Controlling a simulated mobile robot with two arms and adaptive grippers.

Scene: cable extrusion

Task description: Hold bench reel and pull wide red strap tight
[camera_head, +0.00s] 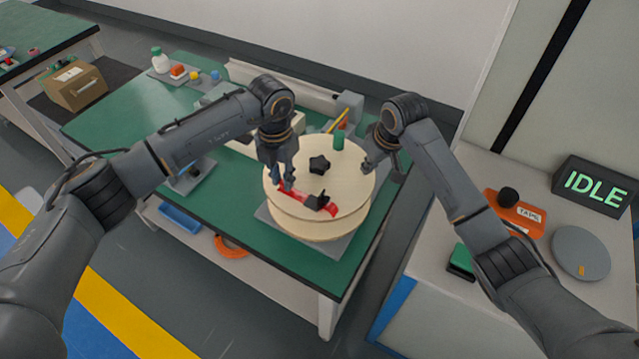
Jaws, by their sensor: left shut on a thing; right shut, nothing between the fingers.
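The bench reel (345,190) is a pale wooden drum with a black star knob on top, standing on a grey base plate on the green bench. The wide red strap (296,195) lies across the front of its top, with a black clip or buckle on it. My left gripper (287,186) is over the reel's left side, shut on the red strap near its left end. My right gripper (369,167) is shut and empty at the reel's right edge; whether it touches the rim I cannot tell. My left fingers partly hide the strap's end.
A green peg (339,142) stands at the back of the reel. A grey machine (348,108) is behind it. The green bench top (120,125) is clear at the left. A side counter at right holds an IDLE display (596,188) and an orange tape tray (515,212).

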